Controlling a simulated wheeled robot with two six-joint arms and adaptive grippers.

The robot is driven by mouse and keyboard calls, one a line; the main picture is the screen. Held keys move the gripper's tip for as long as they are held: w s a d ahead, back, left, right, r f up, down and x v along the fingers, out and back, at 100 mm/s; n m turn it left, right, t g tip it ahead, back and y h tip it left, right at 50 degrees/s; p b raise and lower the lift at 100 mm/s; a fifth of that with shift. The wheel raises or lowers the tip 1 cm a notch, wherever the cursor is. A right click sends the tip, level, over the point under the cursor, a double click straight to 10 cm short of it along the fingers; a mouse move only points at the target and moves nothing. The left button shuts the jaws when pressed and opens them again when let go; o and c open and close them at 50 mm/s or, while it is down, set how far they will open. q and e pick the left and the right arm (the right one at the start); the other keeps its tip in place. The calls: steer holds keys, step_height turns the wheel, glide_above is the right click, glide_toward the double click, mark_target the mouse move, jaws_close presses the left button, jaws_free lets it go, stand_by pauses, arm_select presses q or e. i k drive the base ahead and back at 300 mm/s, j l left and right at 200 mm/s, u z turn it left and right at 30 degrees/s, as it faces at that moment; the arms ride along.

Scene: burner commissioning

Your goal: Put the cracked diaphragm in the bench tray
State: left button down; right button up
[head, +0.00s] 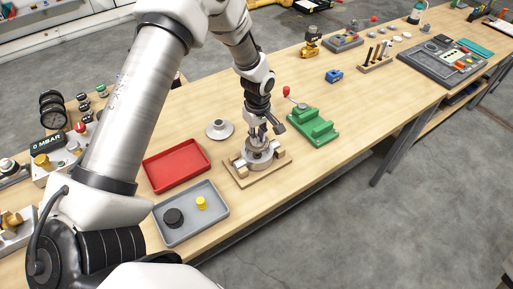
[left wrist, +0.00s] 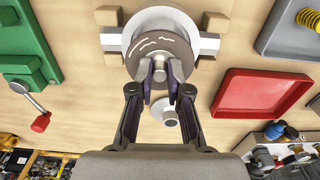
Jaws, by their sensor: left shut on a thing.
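The cracked diaphragm (left wrist: 152,47) is a dark grey disc with pale crack lines and a small central stub. My left gripper (left wrist: 160,70) is shut on that stub. In the head view the left gripper (head: 261,134) points down over a round metal body held in a fixture on a wooden base (head: 236,173). I cannot tell whether the disc still touches the body. A red tray (head: 177,165), empty, lies left of the fixture; it also shows in the left wrist view (left wrist: 265,95). My right gripper is not in view.
A grey tray (head: 219,226) holds a black round part (head: 173,218) and a yellow spring (head: 201,203). A pale round cap (head: 219,129) stands behind the red tray. A green vice (head: 312,128) with a red-knobbed lever (head: 286,91) is right of the fixture.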

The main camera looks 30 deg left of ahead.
mark_target(184, 162)
steer(key=k+j, duration=0.2)
steer(key=j, duration=0.15)
steer(key=k+j, duration=0.2)
steer(key=j, duration=0.15)
steer(key=k+j, duration=0.2)
steer(key=j, duration=0.15)
